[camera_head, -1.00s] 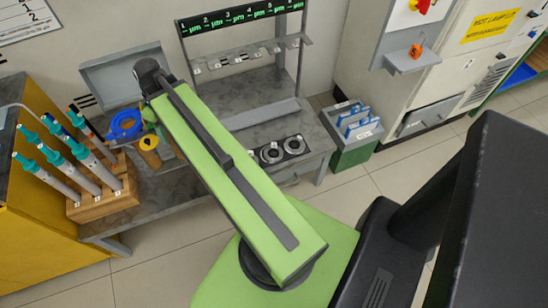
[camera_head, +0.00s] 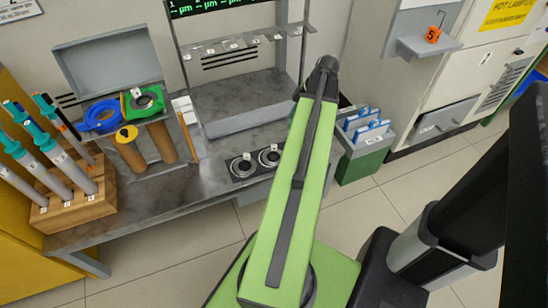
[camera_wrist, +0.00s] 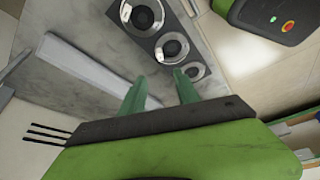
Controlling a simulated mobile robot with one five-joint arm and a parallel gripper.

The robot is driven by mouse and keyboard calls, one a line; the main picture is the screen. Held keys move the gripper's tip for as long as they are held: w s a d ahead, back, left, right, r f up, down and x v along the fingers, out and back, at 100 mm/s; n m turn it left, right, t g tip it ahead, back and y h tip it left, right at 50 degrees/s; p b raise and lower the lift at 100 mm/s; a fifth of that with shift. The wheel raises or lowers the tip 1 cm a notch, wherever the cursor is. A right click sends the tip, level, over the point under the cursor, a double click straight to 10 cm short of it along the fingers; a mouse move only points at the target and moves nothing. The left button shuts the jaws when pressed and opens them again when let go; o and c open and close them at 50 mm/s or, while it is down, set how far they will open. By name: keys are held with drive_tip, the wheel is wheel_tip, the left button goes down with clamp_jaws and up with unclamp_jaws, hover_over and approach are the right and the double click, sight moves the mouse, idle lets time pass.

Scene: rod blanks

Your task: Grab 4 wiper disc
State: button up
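Several ring-shaped discs sit at the left of the bench in the head view: a green one with a dark centre (camera_head: 145,101), a blue one (camera_head: 103,117) and a yellow one (camera_head: 127,133) on a brown post. The small tags on them are too small to read surely, so I cannot tell which is number 4. My gripper (camera_wrist: 159,77) is open and empty in the wrist view, its two green fingers apart above the bench, near a dark block with round metal rings (camera_wrist: 172,48). In the head view the fingers are hidden behind my arm's far end, well right of the discs.
The dark ring block also shows on the bench front (camera_head: 255,164). A wooden rack (camera_head: 75,205) with several teal-topped rods stands at left. A grey shelf frame (camera_head: 245,118) rises behind. A green bin (camera_head: 365,158) stands right of the bench. The floor in front is clear.

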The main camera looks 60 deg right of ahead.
sight(275, 146)
drive_tip(key=b+x, duration=1.4)
drive_tip(key=x, duration=0.2)
drive_tip(key=shift+w+a+f, duration=0.1)
drive_tip(key=shift+a+f, duration=0.05)
drive_tip(key=shift+f, duration=0.15)
drive_tip(key=shift+r, duration=0.2)
clamp_jaws()
